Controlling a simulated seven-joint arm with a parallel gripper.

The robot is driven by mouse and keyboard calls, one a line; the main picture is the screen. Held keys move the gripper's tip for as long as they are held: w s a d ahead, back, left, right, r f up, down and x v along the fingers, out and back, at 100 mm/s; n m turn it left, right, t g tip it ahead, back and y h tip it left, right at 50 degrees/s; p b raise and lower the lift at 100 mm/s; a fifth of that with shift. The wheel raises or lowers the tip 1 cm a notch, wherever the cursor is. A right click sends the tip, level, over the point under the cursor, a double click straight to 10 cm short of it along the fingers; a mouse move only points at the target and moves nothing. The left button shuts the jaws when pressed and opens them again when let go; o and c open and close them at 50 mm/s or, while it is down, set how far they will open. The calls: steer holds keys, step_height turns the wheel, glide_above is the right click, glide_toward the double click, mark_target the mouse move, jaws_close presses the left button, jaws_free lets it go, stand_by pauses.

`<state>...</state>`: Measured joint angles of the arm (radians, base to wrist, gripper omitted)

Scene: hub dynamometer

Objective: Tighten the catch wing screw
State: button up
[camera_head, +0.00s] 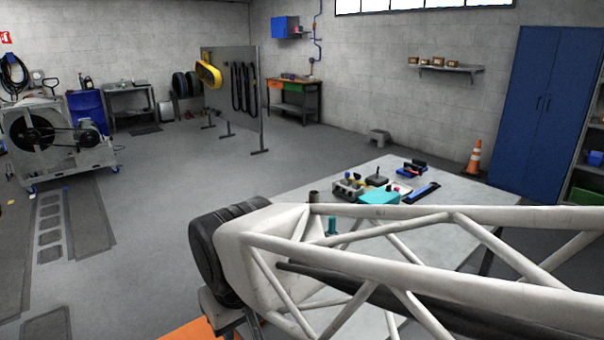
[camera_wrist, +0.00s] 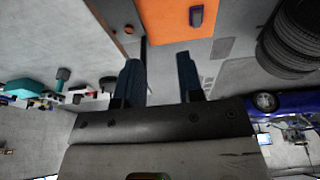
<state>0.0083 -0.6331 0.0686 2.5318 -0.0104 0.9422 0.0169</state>
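My gripper (camera_wrist: 159,62) shows in the wrist view with its two dark blue fingers apart and nothing between them. I cannot tell whether either part is the catch wing screw. The gripper touches neither in view. In the head view the orange surface (camera_head: 196,331) shows at the bottom edge, and my gripper cannot be made out.
A black tyre (camera_head: 208,262) stands left of a large white tubular frame (camera_head: 380,211), which crosses the foreground and hides much behind it. A grey table (camera_head: 290,187) bears several tools and a teal box (camera_head: 379,196).

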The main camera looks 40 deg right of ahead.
steer(key=w+d+r, duration=0.3)
steer(key=w, duration=0.3)
steer(key=w+d+r, duration=0.2)
steer(key=w+r, duration=0.1)
steer(key=w, duration=0.3)
steer(key=w+d+r, duration=0.2)
steer(key=w+d, duration=1.1)
steer(key=w+d+r, duration=0.2)
steer(key=w+d, duration=1.1)
steer(key=t, duration=0.2)
glide_toward(357, 177)
steer(key=shift+w+d+r, duration=0.15)
steer(key=shift+w+d, duration=0.25)
steer(key=shift+w, duration=0.05)
steer(key=shift+x, duration=3.9)
